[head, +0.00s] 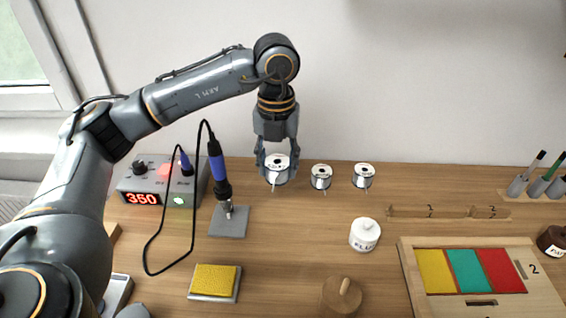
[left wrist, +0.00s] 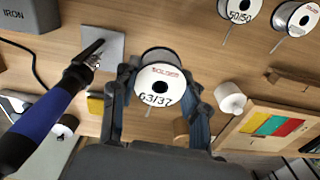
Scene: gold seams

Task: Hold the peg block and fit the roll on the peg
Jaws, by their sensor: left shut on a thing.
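My left gripper (head: 277,163) is shut on a white solder roll (head: 279,174) at the back of the table. In the left wrist view the roll (left wrist: 158,88) is marked 63/37 and sits between the two fingers, its printed face to the camera. Whether it touches the table is hard to tell. The peg block (head: 342,297) is a wooden piece with a short peg at the front middle, well in front of the left gripper. Nothing is on its peg. My right gripper is not in view.
Two more rolls (head: 321,177) (head: 363,176) stand right of the held one. A soldering iron (head: 217,165) on its stand and a cable lie left. A yellow sponge (head: 213,281), white flux jar (head: 365,234) and wooden tray (head: 408,262) flank the peg block.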

